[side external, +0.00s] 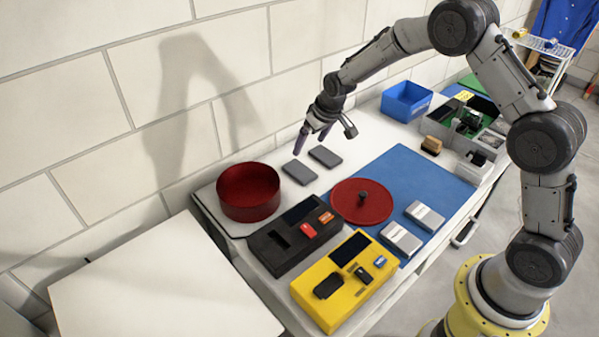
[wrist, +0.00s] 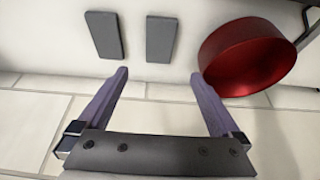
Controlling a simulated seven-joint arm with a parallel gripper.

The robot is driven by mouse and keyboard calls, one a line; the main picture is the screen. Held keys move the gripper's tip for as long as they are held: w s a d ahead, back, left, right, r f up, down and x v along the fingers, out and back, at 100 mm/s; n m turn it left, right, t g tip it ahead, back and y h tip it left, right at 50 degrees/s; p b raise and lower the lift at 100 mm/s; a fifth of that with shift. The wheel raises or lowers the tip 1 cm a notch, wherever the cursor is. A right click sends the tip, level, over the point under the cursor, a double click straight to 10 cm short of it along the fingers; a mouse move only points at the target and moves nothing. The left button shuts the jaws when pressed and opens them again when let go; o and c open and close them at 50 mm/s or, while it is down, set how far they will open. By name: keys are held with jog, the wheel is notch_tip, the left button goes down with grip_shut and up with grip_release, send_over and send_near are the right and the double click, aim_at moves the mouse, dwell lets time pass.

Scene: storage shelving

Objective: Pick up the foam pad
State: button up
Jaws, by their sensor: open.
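Two flat dark grey rectangular pads lie side by side on the white bench top; either could be the foam pad. The nearer pad (side external: 299,173) is close to the red pot, and the other pad (side external: 325,157) lies farther back. In the wrist view, the right pad (wrist: 161,40) lies just ahead of the space between my fingers, and the left pad (wrist: 105,34) lies ahead of the left finger. My gripper (side external: 313,143) is open and empty above the bench near the pads. It also shows in the wrist view (wrist: 158,76).
A red pot (side external: 248,195) stands next to the pads, close to my right finger in the wrist view (wrist: 245,60). A red lid (side external: 345,207) lies on a blue mat (side external: 405,170). Black (side external: 283,253) and yellow (side external: 325,302) boxes stand in front. A wall runs behind.

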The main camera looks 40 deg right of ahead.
aim_at(297, 168)
jog(key=x, duration=1.3)
jog(key=shift+w+r, duration=0.1)
jog(key=shift+w, duration=0.05)
jog(key=c, duration=1.3)
